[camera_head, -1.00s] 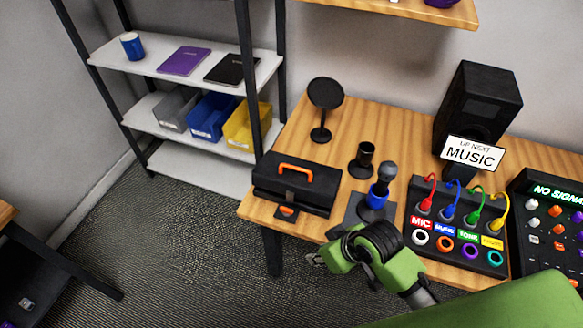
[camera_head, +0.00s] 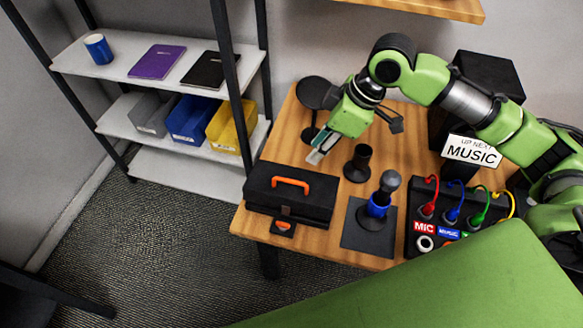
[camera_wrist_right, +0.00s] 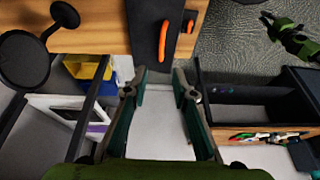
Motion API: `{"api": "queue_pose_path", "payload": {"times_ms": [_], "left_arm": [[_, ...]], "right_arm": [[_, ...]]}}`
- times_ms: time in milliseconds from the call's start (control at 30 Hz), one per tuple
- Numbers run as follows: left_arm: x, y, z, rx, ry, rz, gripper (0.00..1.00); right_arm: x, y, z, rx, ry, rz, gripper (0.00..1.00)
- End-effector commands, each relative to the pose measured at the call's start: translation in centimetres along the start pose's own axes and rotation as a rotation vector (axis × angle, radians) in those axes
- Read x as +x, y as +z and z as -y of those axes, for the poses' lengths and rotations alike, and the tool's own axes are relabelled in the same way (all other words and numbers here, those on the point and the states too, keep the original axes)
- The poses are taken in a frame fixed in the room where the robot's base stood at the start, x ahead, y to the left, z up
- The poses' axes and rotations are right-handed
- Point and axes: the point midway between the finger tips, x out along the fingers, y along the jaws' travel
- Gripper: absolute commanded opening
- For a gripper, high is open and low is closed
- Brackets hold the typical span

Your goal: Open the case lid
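The black case (camera_head: 318,209) with an orange handle (camera_head: 291,186) lies on the front left corner of the wooden table. In the right wrist view part of the case (camera_wrist_right: 149,18) is at the top. My right gripper (camera_head: 317,156) is behind the case, above it and apart from it. Its fingers (camera_wrist_right: 160,88) are spread with nothing between them. A green and dark part, probably my left gripper (camera_wrist_right: 284,34), shows at the wrist view's upper right; its fingers are unclear.
A round black disc on a stand (camera_head: 313,92) is close beside my right gripper. A black cup-like holder (camera_head: 358,164), microphone (camera_head: 388,184) and cable box (camera_head: 410,222) stand to the right of the case. A shelf with bins (camera_head: 188,121) is at left.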

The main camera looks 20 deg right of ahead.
Motion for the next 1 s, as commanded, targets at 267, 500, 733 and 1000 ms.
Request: {"api": "queue_pose_path", "payload": {"times_ms": [267, 500, 733, 1000], "left_arm": [[-0.6, 1.3, -0.2, 0.000, 0.002, 0.019, 0.15], [-1.2, 1.1, -0.1, 0.000, 0.002, 0.018, 0.15], [-1.6, 0.4, -0.1, 0.000, 0.001, 0.007, 0.15], [-1.7, 0.2, 0.0, 0.000, 0.001, 0.005, 0.15]], "right_arm": [[3.8, 0.0, 0.2, 0.002, -0.007, 0.002, 0.25], [9.0, -0.1, 0.2, 0.001, -0.006, 0.001, 0.25], [12.5, -0.1, 0.1, 0.001, -0.003, 0.000, 0.25], [13.7, 0.0, 0.1, -0.001, -0.001, 0.000, 0.25]]}}
